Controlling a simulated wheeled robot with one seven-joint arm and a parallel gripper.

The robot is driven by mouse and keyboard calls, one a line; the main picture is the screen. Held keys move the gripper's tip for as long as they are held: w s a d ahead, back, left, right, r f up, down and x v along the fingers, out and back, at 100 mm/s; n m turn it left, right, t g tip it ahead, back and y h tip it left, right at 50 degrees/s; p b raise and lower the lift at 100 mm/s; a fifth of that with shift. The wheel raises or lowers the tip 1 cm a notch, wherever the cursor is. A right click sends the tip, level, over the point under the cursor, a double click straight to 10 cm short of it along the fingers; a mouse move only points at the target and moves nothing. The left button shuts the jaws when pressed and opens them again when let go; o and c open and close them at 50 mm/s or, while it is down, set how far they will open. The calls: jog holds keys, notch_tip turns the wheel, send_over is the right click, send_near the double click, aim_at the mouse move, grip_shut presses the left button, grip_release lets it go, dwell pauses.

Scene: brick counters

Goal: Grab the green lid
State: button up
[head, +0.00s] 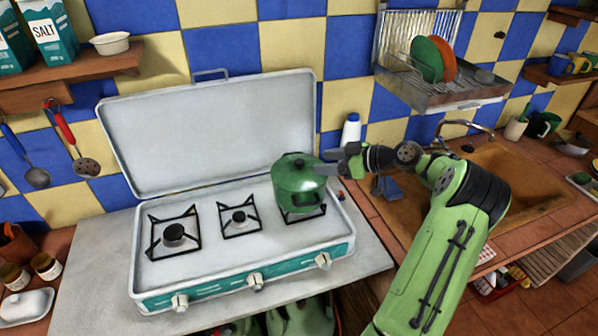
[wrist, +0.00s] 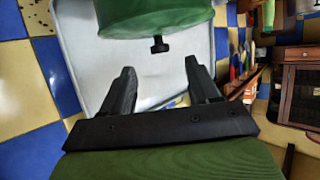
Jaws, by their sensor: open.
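A green pot (head: 298,193) stands on the right burner of the camping stove. Its green lid (head: 291,170) sits on top with a small dark knob (head: 299,163). My gripper (head: 325,162) is open and empty just right of the lid, about level with its top. In the wrist view my gripper (wrist: 159,66) has its two black fingers spread apart. Beyond the fingertips is a green rounded surface (wrist: 155,16) with a black knob (wrist: 159,44) sticking out towards the gap. I cannot tell whether this surface is the lid or the pot's side.
The white stove (head: 190,270) has its cover raised behind the pot (head: 210,130). A white bottle (head: 351,131) stands behind my gripper. A dish rack (head: 440,88) hangs above right, over the sink (head: 505,170). The other two burners (head: 174,233) are empty.

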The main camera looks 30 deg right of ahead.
aim_at(306, 170)
jog(key=x, duration=0.7)
jog(key=shift+r+p, duration=0.15)
jog(key=shift+p, duration=0.25)
jog(key=shift+s+d, duration=0.1)
grip_shut()
